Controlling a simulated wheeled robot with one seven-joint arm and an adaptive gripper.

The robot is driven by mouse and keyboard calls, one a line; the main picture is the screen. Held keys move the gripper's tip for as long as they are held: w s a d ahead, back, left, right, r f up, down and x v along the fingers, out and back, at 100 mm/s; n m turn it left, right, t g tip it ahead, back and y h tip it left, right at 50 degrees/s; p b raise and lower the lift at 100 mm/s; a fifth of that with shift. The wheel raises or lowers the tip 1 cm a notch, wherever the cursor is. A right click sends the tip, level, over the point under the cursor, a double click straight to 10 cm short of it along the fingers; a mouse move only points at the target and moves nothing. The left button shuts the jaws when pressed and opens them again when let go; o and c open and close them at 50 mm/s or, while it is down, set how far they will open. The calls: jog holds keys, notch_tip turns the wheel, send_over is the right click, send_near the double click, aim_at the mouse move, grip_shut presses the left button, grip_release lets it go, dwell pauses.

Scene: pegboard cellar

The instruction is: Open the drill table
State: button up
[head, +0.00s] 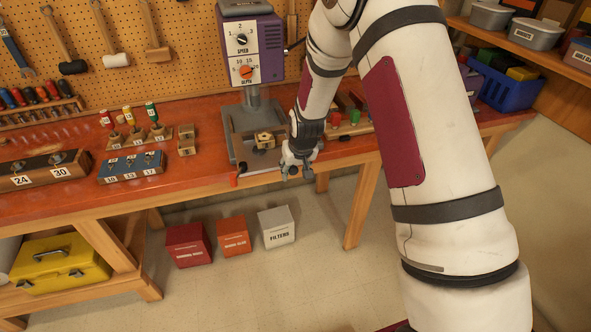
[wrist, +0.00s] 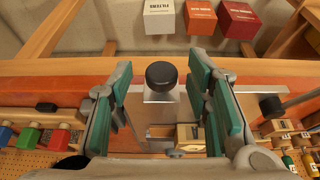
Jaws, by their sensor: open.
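The drill press (head: 243,45) is purple and grey, with speed and depth dials, and stands on the bench. Its grey drill table (head: 236,140) lies at the bench's front edge with a small wooden block piece (head: 264,140) on it. In the wrist view a pale metal plate (wrist: 150,112) carries a round black knob (wrist: 162,75). My gripper (head: 293,168) is at the bench's front edge, right of the drill table's front. In the wrist view my gripper (wrist: 160,78) is open, its teal-padded fingers on either side of the knob, with gaps visible. The knob is hidden in the head view.
The orange bench (head: 60,205) holds numbered blocks (head: 132,167) left of the drill and a blue basket (head: 505,85) at right. Red, orange and white boxes (head: 279,228) stand on the floor beneath. A yellow toolbox (head: 60,265) sits on the lower shelf. Floor in front is clear.

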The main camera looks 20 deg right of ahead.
jog(key=v, duration=1.1)
jog(key=shift+s+r, duration=0.25)
jog(key=shift+r, duration=0.05)
jog(key=s+r, duration=1.1)
jog(key=r, duration=0.4)
jog(key=s+r, duration=0.3)
jog(key=s, duration=0.6)
jog(key=s+r+t, duration=0.1)
jog(key=s+r, duration=0.2)
jog(key=s, duration=0.7)
jog(key=shift+r, duration=0.15)
jog(key=shift+a, duration=0.1)
